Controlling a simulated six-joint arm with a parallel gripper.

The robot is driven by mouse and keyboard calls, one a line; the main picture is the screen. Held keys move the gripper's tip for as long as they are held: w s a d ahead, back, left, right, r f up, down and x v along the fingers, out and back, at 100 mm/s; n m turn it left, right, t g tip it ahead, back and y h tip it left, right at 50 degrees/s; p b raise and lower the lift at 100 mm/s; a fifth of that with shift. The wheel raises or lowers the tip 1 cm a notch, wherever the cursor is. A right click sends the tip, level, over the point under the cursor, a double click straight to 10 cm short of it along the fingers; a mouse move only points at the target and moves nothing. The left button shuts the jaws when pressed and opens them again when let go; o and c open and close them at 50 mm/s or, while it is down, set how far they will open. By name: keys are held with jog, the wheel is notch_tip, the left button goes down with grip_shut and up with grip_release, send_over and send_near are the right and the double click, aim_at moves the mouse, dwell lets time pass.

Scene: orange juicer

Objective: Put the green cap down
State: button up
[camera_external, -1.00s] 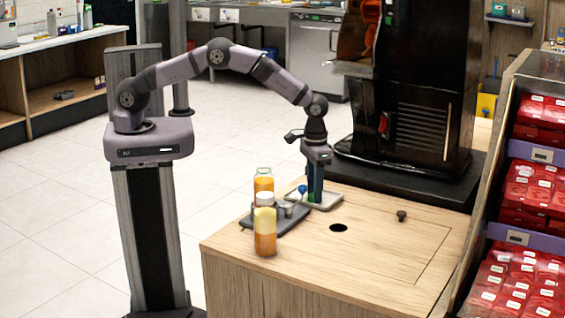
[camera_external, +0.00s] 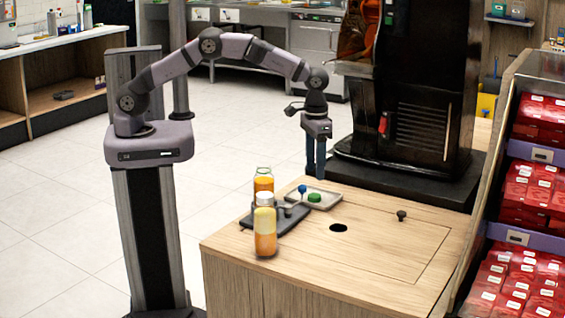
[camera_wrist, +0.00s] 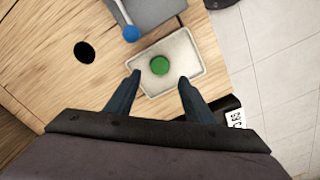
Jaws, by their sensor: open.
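The green cap (camera_external: 314,197) lies on the pale tray (camera_external: 331,203) on the wooden counter. In the wrist view the cap (camera_wrist: 159,65) sits near the middle of the tray (camera_wrist: 183,47), and nothing touches it. My gripper (camera_external: 316,176) is open and empty above the tray, clear of the cap. In the wrist view its two fingers (camera_wrist: 160,76) stand apart, one on each side of the cap's line.
A blue ball-topped piece (camera_external: 302,189) stands beside the cap, by the dark grey plate (camera_external: 290,222). Two orange juice bottles (camera_external: 265,235) stand at the left. A round hole (camera_external: 338,228) and a dark knob (camera_external: 401,214) are on the counter. The black juicer (camera_external: 415,100) rises behind.

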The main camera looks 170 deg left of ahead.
jog(key=shift+r, duration=2.3)
jog(key=shift+w, duration=0.1)
jog(key=w+d+r+m+t+p, duration=0.1)
jog(key=w+d+r+m, duration=0.35)
jog(key=w+d, duration=0.6)
jog(key=w+d+r+m, duration=0.3)
jog(key=w+d+m, duration=0.35)
jog(key=d, duration=0.75)
jog(key=s+d+m+p, duration=0.1)
jog(key=d+m+p, duration=0.25)
jog(key=d, duration=1.05)
jog(key=s+d+f+m+g+p, duration=0.1)
jog(key=s+d+m+p, duration=0.2)
jog(key=s+d, duration=0.8)
jog(key=shift+s+d+f+m, duration=0.2)
jog(key=shift+s+d+m, duration=0.2)
jog(key=shift+d+m, duration=0.55)
